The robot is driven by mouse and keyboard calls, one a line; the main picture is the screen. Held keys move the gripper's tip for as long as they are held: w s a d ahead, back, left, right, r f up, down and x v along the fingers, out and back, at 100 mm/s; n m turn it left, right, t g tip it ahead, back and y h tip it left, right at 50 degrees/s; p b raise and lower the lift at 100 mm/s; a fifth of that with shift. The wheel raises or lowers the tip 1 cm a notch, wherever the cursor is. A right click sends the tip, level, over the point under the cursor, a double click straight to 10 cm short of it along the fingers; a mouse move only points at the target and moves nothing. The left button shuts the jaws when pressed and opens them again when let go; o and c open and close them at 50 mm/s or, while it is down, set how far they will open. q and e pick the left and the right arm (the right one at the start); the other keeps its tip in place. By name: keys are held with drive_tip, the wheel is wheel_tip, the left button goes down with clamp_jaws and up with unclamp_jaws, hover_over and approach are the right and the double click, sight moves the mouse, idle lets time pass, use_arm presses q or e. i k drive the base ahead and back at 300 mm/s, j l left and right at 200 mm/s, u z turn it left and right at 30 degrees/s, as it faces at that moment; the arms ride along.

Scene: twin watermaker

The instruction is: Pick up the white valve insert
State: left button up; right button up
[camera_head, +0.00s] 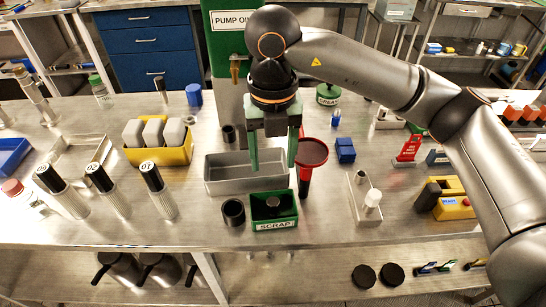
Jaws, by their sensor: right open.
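A small white cylindrical piece (372,199), which looks like the white valve insert, stands upright on a light metal fixture (360,212) right of centre on the bench. My right gripper (272,165) points down with its two green fingers apart and nothing visible between them. It is left of the white piece, above the grey metal tray and the green scrap bin (273,224). My left gripper is not in view.
A dark red funnel-like piece (312,153) stands just right of the gripper. A black ring (233,212) sits beside the scrap bin. A yellow device (452,205) lies right of the fixture. Numbered cylinders (158,190) and a yellow tray (160,155) stand to the left.

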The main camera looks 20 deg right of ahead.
sight(373, 197)
drive_tip(key=z, duration=1.4)
drive_tip(key=i+l+u, duration=0.15)
drive_tip(key=u, duration=0.25)
drive_tip(key=i+l+u, duration=0.15)
drive_tip(key=u, duration=0.25)
